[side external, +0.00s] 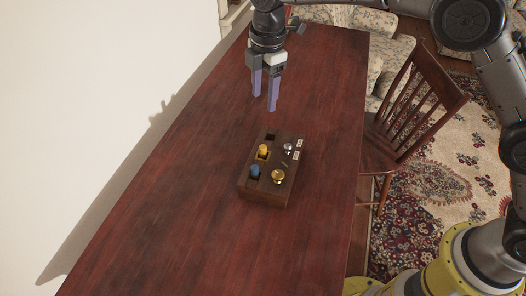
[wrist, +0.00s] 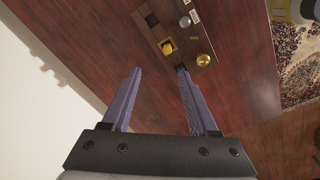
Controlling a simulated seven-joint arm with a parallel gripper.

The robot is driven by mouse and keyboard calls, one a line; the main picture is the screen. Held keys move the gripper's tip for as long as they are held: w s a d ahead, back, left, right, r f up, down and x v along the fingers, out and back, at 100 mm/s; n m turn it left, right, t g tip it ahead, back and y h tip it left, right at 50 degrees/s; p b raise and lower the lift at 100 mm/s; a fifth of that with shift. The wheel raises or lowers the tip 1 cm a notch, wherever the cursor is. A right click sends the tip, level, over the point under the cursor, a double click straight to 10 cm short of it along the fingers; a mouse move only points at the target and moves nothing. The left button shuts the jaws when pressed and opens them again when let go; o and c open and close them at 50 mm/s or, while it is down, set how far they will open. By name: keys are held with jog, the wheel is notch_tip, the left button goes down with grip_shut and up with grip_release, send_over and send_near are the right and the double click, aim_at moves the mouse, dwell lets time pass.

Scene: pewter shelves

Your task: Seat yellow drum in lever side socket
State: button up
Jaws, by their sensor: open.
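The yellow drum (side external: 263,150) sits at the middle opening of the dark wooden block (side external: 265,193); its exact seating is too small to tell. It also shows in the wrist view (wrist: 168,47). A dark, empty square socket (side external: 270,137) lies at the block's far end, also visible in the wrist view (wrist: 152,19). A blue piece (side external: 255,170) sits at the near opening; a finger mostly hides it in the wrist view. My gripper (side external: 264,103) is open and empty, above and beyond the block. Its two purple fingers (wrist: 160,70) point down, apart from the drum.
A brass knob (side external: 278,176) and a silver knob (side external: 288,146) stand along the block's right side, near small white labels (side external: 298,143). The red-brown table (side external: 200,200) is otherwise clear. A wooden chair (side external: 410,110) stands by its right edge; a white wall is left.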

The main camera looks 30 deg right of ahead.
notch_tip(320, 180, down, 4)
jog(key=s+a+f, duration=0.1)
jog(key=a, duration=0.1)
send_over(263, 146)
jog(key=shift+g, duration=0.3)
jog(key=f, duration=0.4)
jog(key=a+f, duration=0.1)
jog(key=f, duration=0.1)
jog(key=shift+s+f, duration=0.1)
jog(key=shift+d+f, duration=0.25)
jog(key=shift+f, duration=1.25)
jog(key=shift+d+f, duration=0.2)
jog(key=shift+f, duration=1.25)
grip_shut()
